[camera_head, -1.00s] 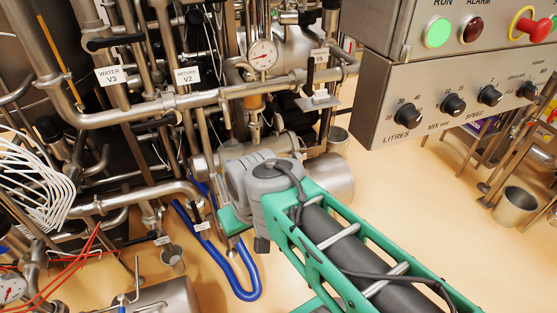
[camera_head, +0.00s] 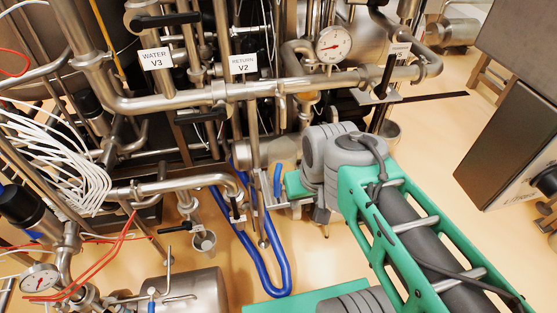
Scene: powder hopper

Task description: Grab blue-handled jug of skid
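No jug with a blue handle can be made out for certain. A short upright blue piece (camera_head: 278,180) shows just left of my arm's end. I cannot tell whether it is a handle or part of the hose. My arm reaches in from the lower right, with its grey and green end in front of the pipework. My gripper's fingers cannot be clearly made out there, and the arm hides part of what lies behind it. A small metal cup (camera_head: 204,243) is under a valve left of the blue hose.
A blue hose (camera_head: 283,270) hangs in a loop just left of my arm. Steel pipes (camera_head: 180,100) with a gauge (camera_head: 333,44) cross above it. White cables (camera_head: 60,155) are at left, a metal cylinder (camera_head: 190,292) at bottom left. A grey box (camera_head: 510,135) is at right, with open floor (camera_head: 435,130) before it.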

